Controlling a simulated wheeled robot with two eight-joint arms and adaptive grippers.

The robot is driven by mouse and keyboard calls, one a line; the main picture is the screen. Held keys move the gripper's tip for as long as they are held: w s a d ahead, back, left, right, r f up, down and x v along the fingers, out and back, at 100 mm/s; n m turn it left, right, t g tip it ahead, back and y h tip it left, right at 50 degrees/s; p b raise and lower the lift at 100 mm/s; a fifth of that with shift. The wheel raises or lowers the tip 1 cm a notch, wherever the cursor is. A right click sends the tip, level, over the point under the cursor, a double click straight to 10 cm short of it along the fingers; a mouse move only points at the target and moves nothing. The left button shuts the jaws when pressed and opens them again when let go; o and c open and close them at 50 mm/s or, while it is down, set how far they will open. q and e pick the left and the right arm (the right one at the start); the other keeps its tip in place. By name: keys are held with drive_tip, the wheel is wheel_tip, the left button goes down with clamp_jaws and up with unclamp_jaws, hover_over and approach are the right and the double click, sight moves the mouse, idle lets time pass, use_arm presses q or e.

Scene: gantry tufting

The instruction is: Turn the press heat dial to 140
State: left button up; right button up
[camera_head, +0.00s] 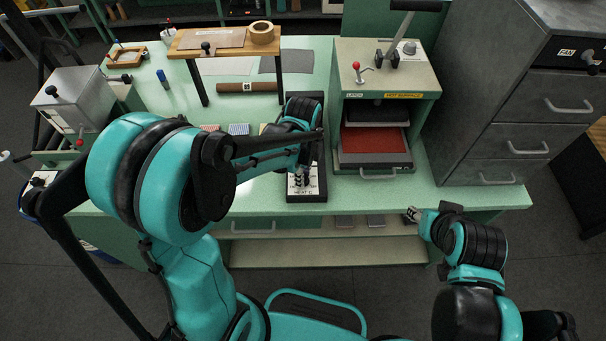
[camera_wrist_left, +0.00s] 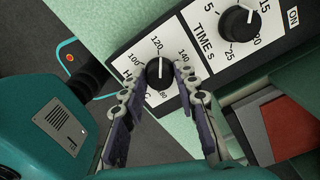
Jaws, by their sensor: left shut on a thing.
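The heat dial (camera_wrist_left: 160,73) is a black knob with a white mark on a white scale plate, with 100, 120 and 140 readable around it. Its mark seems to point near 120, though the fingers crowd it. My left gripper (camera_wrist_left: 162,70) has a fingertip on each side of the knob and is shut on it. In the head view my left gripper (camera_head: 303,178) is over the near end of the black control panel (camera_head: 318,194), hiding the dial. My right gripper (camera_head: 412,214) is in front of the bench's right part, away from the panel; its jaws are too small to read.
The time dial (camera_wrist_left: 237,22) sits beside the heat dial on the same panel. The press (camera_head: 386,84) with its red plate (camera_head: 375,141) stands right of the panel. A wooden stand (camera_head: 225,41) with a tape roll (camera_head: 262,33) is at the back left.

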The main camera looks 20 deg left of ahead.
use_arm(q)
drive_tip(key=m, duration=0.5)
drive_tip(key=shift+m, duration=2.6)
drive_tip(key=o, duration=1.2)
drive_tip(key=shift+c, duration=0.2)
wheel_tip(320, 180, up, 12)
